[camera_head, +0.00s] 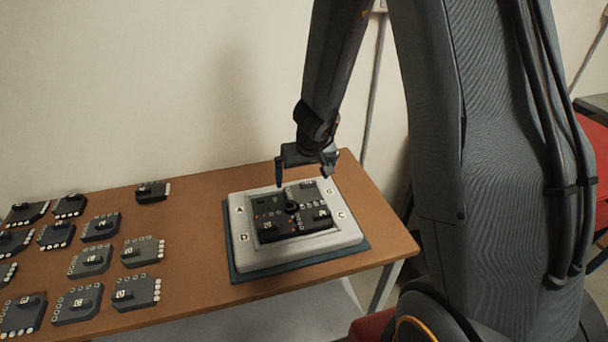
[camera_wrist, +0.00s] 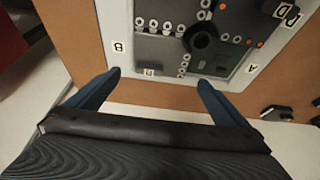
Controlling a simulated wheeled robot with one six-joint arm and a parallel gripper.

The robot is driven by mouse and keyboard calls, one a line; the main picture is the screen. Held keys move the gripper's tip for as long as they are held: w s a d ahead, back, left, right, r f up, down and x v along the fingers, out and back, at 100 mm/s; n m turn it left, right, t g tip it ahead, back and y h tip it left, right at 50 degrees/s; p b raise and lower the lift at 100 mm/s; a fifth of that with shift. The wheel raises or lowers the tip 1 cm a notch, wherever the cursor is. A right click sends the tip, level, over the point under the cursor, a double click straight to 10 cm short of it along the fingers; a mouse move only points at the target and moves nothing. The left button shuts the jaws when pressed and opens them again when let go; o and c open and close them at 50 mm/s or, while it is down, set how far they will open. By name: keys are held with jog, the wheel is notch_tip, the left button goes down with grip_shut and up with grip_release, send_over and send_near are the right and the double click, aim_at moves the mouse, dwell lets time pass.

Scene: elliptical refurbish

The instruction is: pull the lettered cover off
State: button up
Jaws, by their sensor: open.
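The light grey cover (camera_head: 348,231) is a rounded rectangular frame with letter labels at its corners. It lies flat on a dark blue mat (camera_head: 300,262) on the table. In the wrist view the cover (camera_wrist: 126,22) shows labels B and A on its near edge. Dark modules (camera_head: 275,231) and a black round knob (camera_head: 292,207) sit inside its opening; the knob also shows in the wrist view (camera_wrist: 200,38). My gripper (camera_head: 304,181) is open and empty, above the cover's far edge. Its two blue fingers (camera_wrist: 160,79) stand apart, with no grip on the cover.
Several dark grey modules with lettered tops (camera_head: 90,260) lie in rows on the left of the brown table (camera_head: 190,225). One lone module (camera_head: 153,192) lies farther back. A wall stands behind the table. The table's right end is bare.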

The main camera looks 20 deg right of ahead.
aim_at(301, 183)
jog(key=shift+b+x, duration=1.4)
jog(key=shift+x, duration=0.7)
jog(key=shift+c, duration=0.4)
jog(key=c, duration=1.9)
